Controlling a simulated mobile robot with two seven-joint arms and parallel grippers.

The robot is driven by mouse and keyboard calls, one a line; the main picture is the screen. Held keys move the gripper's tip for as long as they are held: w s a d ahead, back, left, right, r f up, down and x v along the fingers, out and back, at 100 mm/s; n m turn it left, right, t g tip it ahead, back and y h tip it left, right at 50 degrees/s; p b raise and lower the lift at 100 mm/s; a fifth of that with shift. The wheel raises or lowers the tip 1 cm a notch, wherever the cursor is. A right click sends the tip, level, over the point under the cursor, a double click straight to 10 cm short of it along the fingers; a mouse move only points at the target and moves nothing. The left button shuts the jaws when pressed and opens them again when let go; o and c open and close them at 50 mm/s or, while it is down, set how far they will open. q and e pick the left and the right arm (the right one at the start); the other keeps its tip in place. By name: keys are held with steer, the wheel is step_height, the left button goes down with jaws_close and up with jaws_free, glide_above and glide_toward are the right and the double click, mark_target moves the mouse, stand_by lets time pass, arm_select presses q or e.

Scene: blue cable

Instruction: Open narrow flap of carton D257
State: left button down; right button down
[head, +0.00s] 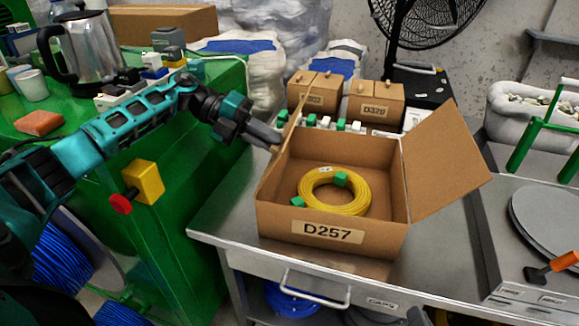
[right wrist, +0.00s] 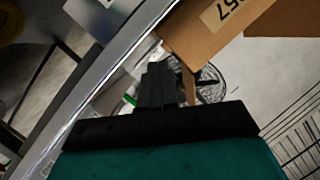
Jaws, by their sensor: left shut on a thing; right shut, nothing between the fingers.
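The carton D257 (head: 330,233) stands on the metal table with its top open. A coil of yellow cable (head: 320,205) with green pieces on it lies inside. One flap (head: 445,160) stands out to the right. The left flap (head: 282,138) shows nearly edge-on, rising from the left side. My left gripper (head: 276,144) reaches in from the left and is shut on this left flap; the flap hides part of the fingertips. My right gripper (right wrist: 160,82) shows only in the right wrist view, shut and empty, apart from the carton, which shows at the top there (right wrist: 205,35).
Two smaller cartons (head: 375,105) and a row of green and white pieces (head: 335,124) stand behind the carton. A green cabinet (head: 185,215) is left of the table. A grey round plate (head: 550,220) and an orange-handled tool (head: 552,267) lie at the right.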

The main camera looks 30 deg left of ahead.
arm_select(q)
steer(key=shift+f, duration=0.1)
steer(key=shift+s, duration=0.1)
arm_select(e)
steer(key=w+a+r+m+y, duration=0.1)
steer(key=a+r+m+y, duration=0.2)
steer(key=a, duration=0.6)
steer(key=w+a+r+m+g+y, duration=0.1)
steer(key=a+r+y, duration=0.3)
steer(key=a+r, duration=0.4)
steer(key=w+a+r+m+g+y, duration=0.1)
steer(key=w+a+r+m+y, duration=0.2)
steer(key=a, duration=0.8)
step_height(320, 180, up, 3)
steer(key=shift+w+a+f+m+y, duration=0.1)
steer(key=shift+w+a+m+y, duration=0.1)
steer(key=shift+m+y, duration=0.55)
